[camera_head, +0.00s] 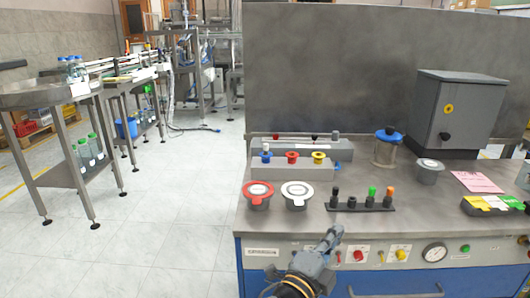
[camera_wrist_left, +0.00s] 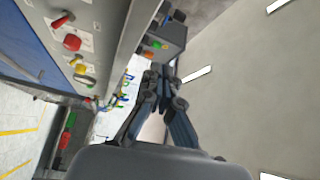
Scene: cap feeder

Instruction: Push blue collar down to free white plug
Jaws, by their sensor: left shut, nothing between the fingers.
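The blue collar (camera_head: 266,158) sits at the left end of a grey block (camera_head: 290,170) on the bench. A small white plug (camera_head: 266,147) stands upright in its middle. My left gripper (camera_head: 334,233) is shut and empty at the front edge of the bench, well in front of and to the right of the collar. In the left wrist view its two fingers (camera_wrist_left: 158,80) meet, with nothing seen between them. The collar and plug cannot be made out in that view. My right gripper is not in view.
Red (camera_head: 292,157) and yellow (camera_head: 318,157) collars share the block. In front stand a red-rimmed cup (camera_head: 258,193), a white-rimmed cup (camera_head: 297,193) and a black rack (camera_head: 360,207) with several pegs. A blue-lidded jar (camera_head: 388,147) and a grey box (camera_head: 459,112) stand behind right.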

